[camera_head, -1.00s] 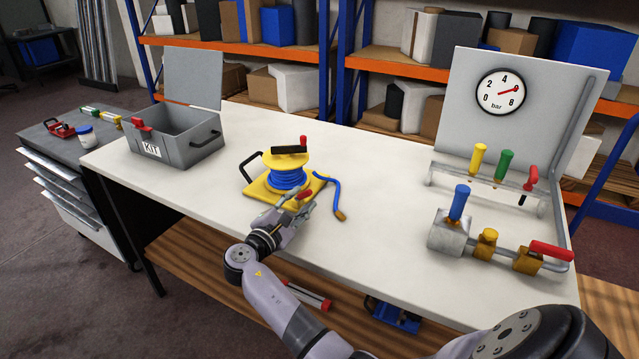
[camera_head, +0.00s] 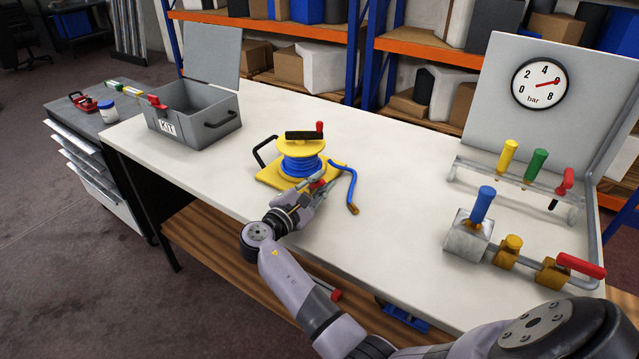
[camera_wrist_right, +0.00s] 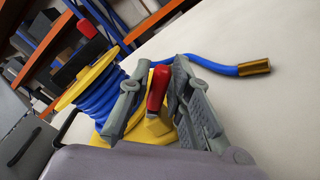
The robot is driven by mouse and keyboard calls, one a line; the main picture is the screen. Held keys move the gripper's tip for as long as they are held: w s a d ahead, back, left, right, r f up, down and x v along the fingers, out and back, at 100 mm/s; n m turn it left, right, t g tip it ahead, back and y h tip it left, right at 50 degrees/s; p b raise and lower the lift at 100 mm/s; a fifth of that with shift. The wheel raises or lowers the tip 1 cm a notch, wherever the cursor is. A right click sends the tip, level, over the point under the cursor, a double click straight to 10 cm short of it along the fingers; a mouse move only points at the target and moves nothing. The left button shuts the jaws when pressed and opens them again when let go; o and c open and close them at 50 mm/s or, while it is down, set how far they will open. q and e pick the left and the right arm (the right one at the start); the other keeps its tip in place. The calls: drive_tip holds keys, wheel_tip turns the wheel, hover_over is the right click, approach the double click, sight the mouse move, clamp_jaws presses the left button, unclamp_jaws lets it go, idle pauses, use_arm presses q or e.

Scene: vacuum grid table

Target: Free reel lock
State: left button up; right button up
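The yellow hose reel (camera_head: 299,146) with blue hose stands on its yellow base on the white table. A red lever (camera_head: 317,183) at the front of the base, the likely reel lock, is partly hidden by my right gripper (camera_head: 311,188). In the right wrist view, the red lever (camera_wrist_right: 158,88) stands between the two spread grey fingers of my right gripper (camera_wrist_right: 160,95). Gaps show on both sides, so the fingers look open around it. The blue hose's brass end (camera_wrist_right: 255,67) lies to the right. My left gripper is not in view.
An open grey KIT box (camera_head: 188,125) stands left on the table (camera_head: 390,190). At the right are a gauge panel (camera_head: 500,75), colored handles and a valve pipe with a blue handle (camera_head: 482,204). The table between reel and valves is clear.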

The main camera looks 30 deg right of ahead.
clamp_jaws()
drive_tip(key=shift+r+n+p, duration=0.25)
drive_tip(key=shift+n+p, duration=0.05)
drive_tip(key=shift+p, duration=0.4)
drive_tip(key=n+p, duration=0.2)
drive_tip(key=w+r+n+p, duration=0.1)
drive_tip(key=p, duration=0.2)
drive_tip(key=shift+a+n, duration=0.2)
drive_tip(key=shift+n, duration=0.2)
drive_tip(key=n+p, duration=0.2)
drive_tip(key=shift+w+a+r+n, duration=0.1)
drive_tip(key=shift+w+a+n, duration=0.05)
drive_tip(key=shift+w+n, duration=0.2)
drive_tip(key=shift+w+a+n+p, duration=0.1)
drive_tip(key=shift+w+n+p, duration=0.15)
drive_tip(key=shift+n+p, duration=0.35)
drive_tip(key=shift+w+a+n+p, duration=0.1)
drive_tip(key=shift+w+n+p, duration=0.2)
drive_tip(key=shift+n, duration=0.45)
